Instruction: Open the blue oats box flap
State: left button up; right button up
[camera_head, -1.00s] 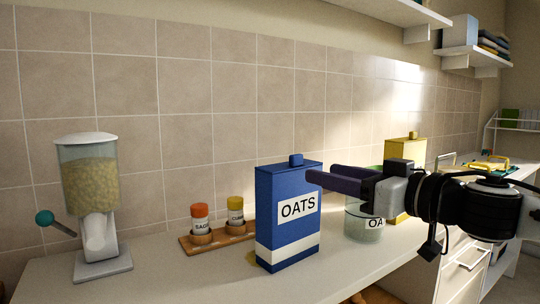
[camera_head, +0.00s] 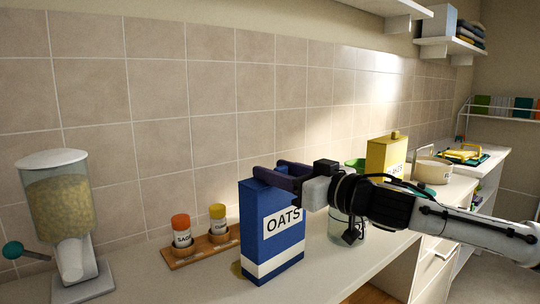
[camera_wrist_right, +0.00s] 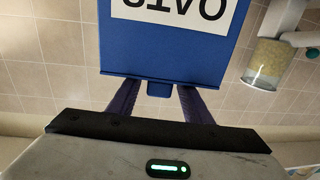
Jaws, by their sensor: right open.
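The blue oats box (camera_head: 272,240) stands upright on the counter in the head view, its OATS label facing me. My right gripper (camera_head: 269,170) is at the top of the box, reaching in from the right. Its dark purple fingers are apart and hide most of the lid. In the right wrist view the box (camera_wrist_right: 170,52) appears upside down. A small blue tab (camera_wrist_right: 159,89) on its top edge lies between the two open fingers, with a gap on each side. Whether the fingers touch the lid I cannot tell. My left gripper is not in view.
A wooden rack (camera_head: 205,248) with two spice jars stands just left of the box. A grain dispenser (camera_head: 62,215) is at far left. Behind my right arm are a glass jar (camera_head: 338,228) and a yellow box (camera_head: 385,158). The tiled wall is close behind.

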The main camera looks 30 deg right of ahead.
jog(key=shift+w+a+r+p, duration=0.15)
jog(key=shift+w+p, duration=0.2)
jog(key=shift+w, duration=0.9)
